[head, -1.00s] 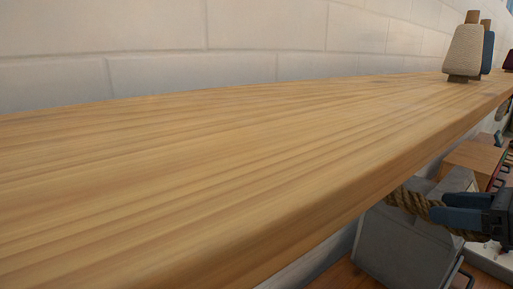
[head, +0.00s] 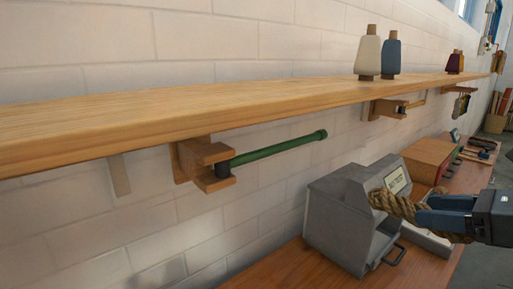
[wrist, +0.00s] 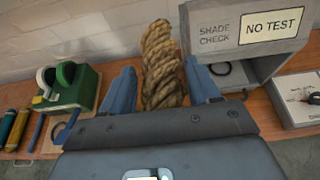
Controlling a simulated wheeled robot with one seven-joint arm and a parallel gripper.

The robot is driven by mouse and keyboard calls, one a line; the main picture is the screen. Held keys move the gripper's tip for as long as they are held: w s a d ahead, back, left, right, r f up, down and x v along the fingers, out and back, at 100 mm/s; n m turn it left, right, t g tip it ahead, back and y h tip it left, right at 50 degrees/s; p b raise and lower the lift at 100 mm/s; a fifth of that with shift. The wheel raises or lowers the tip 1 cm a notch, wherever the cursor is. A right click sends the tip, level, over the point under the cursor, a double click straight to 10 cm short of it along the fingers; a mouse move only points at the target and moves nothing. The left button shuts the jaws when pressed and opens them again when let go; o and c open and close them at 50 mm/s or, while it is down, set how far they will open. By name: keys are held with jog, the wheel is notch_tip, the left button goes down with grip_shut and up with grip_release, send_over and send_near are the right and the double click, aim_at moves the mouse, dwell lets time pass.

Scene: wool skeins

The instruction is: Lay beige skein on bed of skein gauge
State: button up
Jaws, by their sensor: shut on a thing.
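The beige skein (head: 395,204) is a twisted, rope-like hank; it also shows upright in the wrist view (wrist: 162,65). My gripper (head: 425,212) is at the right of the head view, shut on the skein, with blue fingers on either side of it in the wrist view (wrist: 162,92). The skein is held in front of a grey shade-check box and sticks out beyond the fingertips. I cannot make out the skein gauge for certain; a pale device with a dial (wrist: 301,98), partly cut off at the right of the wrist view, may be it.
The grey shade-check box (head: 335,215) with a "NO TEST" sign stands on the wooden bench (head: 270,270). A wooden shelf (head: 200,112) with cones of yarn runs above; a green rod (head: 280,148) sticks out below it. A green tape holder (wrist: 70,88) stands left.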

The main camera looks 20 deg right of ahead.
jog(key=w+a+f, duration=0.1)
jog(key=w, duration=0.1)
jog(key=w+a+f, duration=0.1)
jog(key=w+f, duration=0.1)
jog(key=w+a+f, duration=0.2)
jog(key=shift+a+f, duration=0.1)
jog(key=shift+f, duration=0.15)
jog(key=w+a+f, duration=0.3)
jog(key=a+f, duration=0.4)
jog(key=a, duration=0.2)
jog(key=w+a+f, duration=0.3)
jog(key=a+f, duration=0.5)
jog(key=shift+w+a+f+m+h, duration=0.2)
jog(key=shift+a+f+m+h, duration=0.1)
jog(key=shift+a, duration=0.05)
jog(key=shift+r, duration=0.1)
